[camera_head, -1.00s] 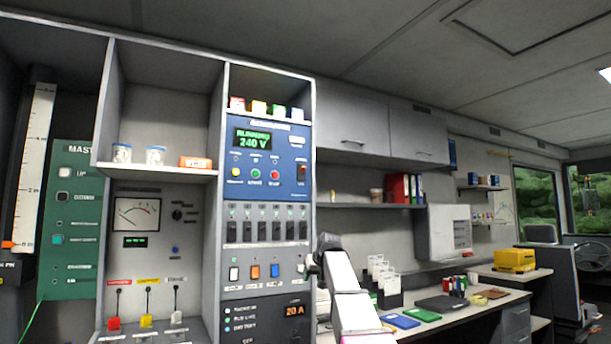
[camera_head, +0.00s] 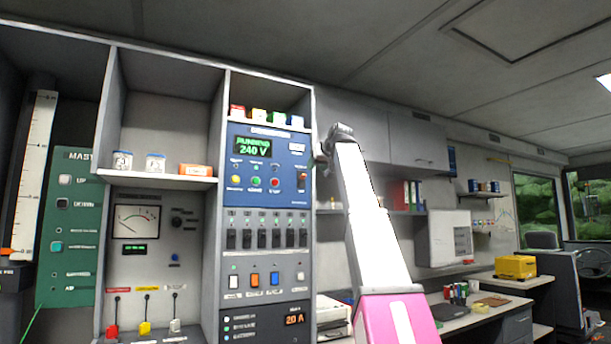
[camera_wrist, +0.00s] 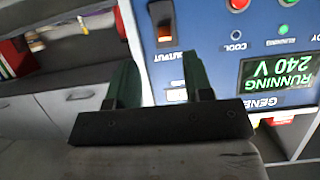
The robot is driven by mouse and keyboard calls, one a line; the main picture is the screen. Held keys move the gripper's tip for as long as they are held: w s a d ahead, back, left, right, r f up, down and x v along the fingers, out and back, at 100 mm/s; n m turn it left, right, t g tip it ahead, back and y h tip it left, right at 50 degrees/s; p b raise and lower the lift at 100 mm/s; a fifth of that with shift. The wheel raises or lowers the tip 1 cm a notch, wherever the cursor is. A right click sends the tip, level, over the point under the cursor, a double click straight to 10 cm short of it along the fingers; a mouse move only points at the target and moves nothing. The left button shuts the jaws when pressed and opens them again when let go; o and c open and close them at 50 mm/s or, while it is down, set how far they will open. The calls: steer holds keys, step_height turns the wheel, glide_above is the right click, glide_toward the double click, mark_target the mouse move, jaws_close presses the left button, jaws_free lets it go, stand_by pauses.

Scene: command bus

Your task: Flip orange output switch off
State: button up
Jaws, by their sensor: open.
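The output switch (camera_wrist: 164,27) is a black rocker with an orange-lit end, set in the blue generator panel (camera_wrist: 208,72) beside an upside-down OUTPUT label. In the head view, the switch (camera_head: 301,178) is at the right side of the blue panel (camera_head: 240,192), below a white label. My gripper (camera_wrist: 160,72) shows two green fingers spread apart with nothing between them. The switch lies beyond the fingertips, between them in the picture, with no contact visible. In the head view, my gripper (camera_head: 322,161) is close to the panel's right edge; its fingers are hard to make out.
Red, green and yellow buttons (camera_head: 255,182) sit left of the switch. Black breakers (camera_head: 262,238) and white, orange and blue rockers (camera_head: 254,280) are below. The cabinet's side edge (camera_head: 312,120) is close to my gripper. A shelf with binders (camera_head: 405,195) is at right.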

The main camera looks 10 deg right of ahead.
mark_target(303, 176)
steer(key=r+x, duration=0.2)
steer(key=x, duration=0.7)
steer(key=shift+w+a, duration=0.3)
steer(key=shift+w, duration=0.15)
steer(key=shift+f, duration=0.1)
jaws_close()
